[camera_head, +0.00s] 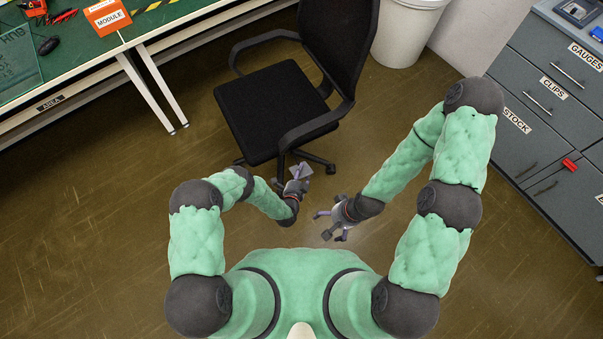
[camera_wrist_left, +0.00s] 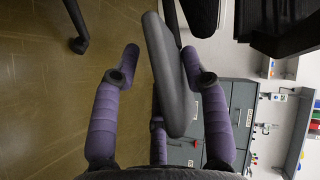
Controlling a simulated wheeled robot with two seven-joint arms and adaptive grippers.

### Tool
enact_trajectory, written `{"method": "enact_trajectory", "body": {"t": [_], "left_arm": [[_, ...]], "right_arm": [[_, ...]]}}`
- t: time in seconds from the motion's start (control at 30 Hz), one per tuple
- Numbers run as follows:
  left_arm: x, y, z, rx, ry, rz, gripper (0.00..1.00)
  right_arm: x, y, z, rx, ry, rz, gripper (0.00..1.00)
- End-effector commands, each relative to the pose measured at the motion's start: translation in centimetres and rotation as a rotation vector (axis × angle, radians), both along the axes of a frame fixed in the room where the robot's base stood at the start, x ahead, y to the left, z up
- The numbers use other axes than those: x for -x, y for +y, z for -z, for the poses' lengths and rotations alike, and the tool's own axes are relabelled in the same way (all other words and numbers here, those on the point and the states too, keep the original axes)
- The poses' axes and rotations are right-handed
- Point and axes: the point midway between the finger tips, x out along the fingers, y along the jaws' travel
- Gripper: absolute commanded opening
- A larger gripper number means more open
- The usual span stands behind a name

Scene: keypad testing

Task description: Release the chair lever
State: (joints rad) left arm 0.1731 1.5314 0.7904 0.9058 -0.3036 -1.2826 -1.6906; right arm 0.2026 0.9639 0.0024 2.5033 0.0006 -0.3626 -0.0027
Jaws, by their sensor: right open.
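The black office chair (camera_head: 268,108) stands ahead of me, with its seat above my left gripper in the head view. A long grey paddle, which looks like the chair lever (camera_wrist_left: 170,75), runs between the purple fingers of my left gripper (camera_wrist_left: 160,62). A clear gap shows between the paddle and the left finger; the right finger is close beside it, and I cannot tell whether they touch. The third finger is partly hidden behind the paddle. My left gripper (camera_head: 298,186) is open near the chair's base. My right gripper (camera_head: 328,222) is open and empty over the floor.
A green-topped workbench (camera_head: 180,12) is at upper left. A white bin (camera_head: 405,32) stands behind the chair. Grey drawer cabinets (camera_head: 545,100) line the right side. The brown floor (camera_head: 100,200) is clear at left.

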Motion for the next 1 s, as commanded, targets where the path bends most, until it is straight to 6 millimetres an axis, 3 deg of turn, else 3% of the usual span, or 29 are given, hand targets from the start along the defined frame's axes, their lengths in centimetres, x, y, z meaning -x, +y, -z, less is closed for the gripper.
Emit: {"method": "enact_trajectory", "body": {"t": [0.17,0.6,0.8,1.0], "left_arm": [[1.5,0.4,-0.4,-0.001,0.003,0.0,0.44],[9.0,2.4,-2.8,0.002,0.005,-0.003,0.44],[10.7,2.9,-3.4,0.001,0.003,-0.001,0.44],[11.1,3.0,-3.5,0.0,0.001,-0.001,0.44]], "right_arm": [[0.0,0.0,0.0,0.0,0.0,0.0,1.0],[0.0,0.0,0.0,0.0,0.0,0.0,1.0],[0.0,0.0,0.0,0.0,0.0,0.0,1.0],[0.0,0.0,0.0,0.0,0.0,0.0,1.0]]}}
